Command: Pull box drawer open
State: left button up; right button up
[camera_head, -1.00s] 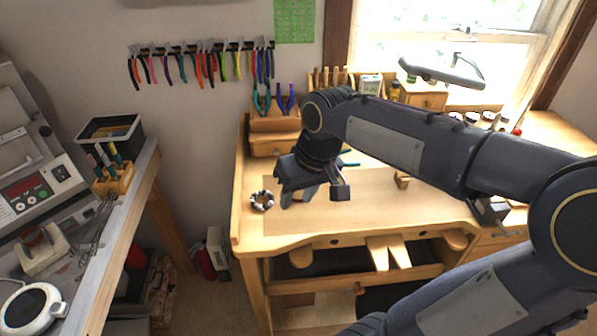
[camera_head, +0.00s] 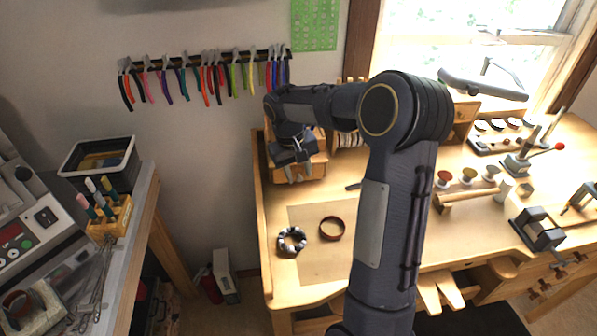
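The light wooden box (camera_head: 320,146) stands at the back left of the wooden workbench, against the wall. Its drawer front (camera_head: 314,171) is partly covered by my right gripper (camera_head: 297,173). My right arm reaches across the bench, and this gripper points down in front of the box. The fingertips are small and overlap the drawer front, so I cannot tell whether they touch it or how far apart they are. Whether the drawer is open at all is hidden. My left gripper is not in view.
A striped ring-shaped item (camera_head: 291,241) and a dark red ring (camera_head: 332,228) lie on the bench (camera_head: 300,272). A metal vise (camera_head: 538,230) and spools stand to the right. The bench's front left is mostly clear.

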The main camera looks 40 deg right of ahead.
jog(key=shift+f, duration=0.35)
grip_shut()
jog(key=shift+s, duration=0.1)
